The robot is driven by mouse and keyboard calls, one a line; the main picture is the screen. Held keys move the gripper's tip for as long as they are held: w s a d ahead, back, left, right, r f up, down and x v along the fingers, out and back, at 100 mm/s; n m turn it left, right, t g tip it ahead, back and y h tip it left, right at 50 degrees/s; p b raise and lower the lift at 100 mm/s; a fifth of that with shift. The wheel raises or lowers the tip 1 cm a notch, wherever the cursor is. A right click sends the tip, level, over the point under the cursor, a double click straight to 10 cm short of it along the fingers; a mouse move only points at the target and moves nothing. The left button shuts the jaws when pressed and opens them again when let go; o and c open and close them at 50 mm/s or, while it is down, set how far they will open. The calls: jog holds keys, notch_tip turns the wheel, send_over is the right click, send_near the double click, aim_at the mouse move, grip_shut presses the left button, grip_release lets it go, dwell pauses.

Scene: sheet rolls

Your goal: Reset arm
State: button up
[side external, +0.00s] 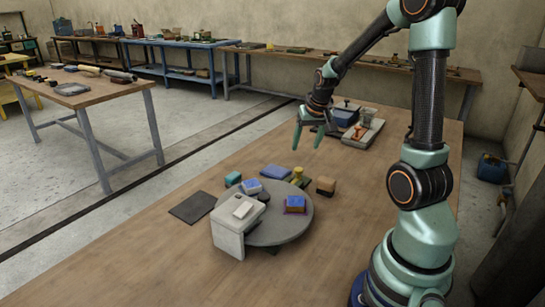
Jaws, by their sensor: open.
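My gripper (308,136) hangs above the wooden table, towards its far end, with its two green fingers pointing down and apart. It is open, and nothing shows between the fingers. It is beyond the round grey turntable (270,232) and clear of the things on it. My arm rises from its base at the right front and bends over to the left.
A white block-shaped stand (229,238) overlaps the turntable's left front. Blue-topped blocks (295,203), a yellow piece (298,174) and an orange-brown block (325,186) are close by. A dark flat mat (193,207) lies left.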

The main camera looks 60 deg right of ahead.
jog(key=shift+s+a+r, duration=0.1)
jog(key=shift+r, duration=0.25)
jog(key=s+a+r+n+y, duration=0.1)
jog(key=a+r+n, duration=0.2)
jog(key=a, duration=0.5)
jog(key=s+a+r+n+t, duration=0.1)
jog(key=s+a+r+n, duration=0.1)
jog(key=a, duration=0.7)
jog(key=s+a+r+n+t+y, duration=0.1)
jog(key=s+a+r+n, duration=0.1)
jog(key=a, duration=0.6)
jog(key=shift+s+a+r+n+y, duration=0.2)
jog(key=shift+r+n+y, duration=0.1)
jog(key=shift+r+n, duration=0.65)
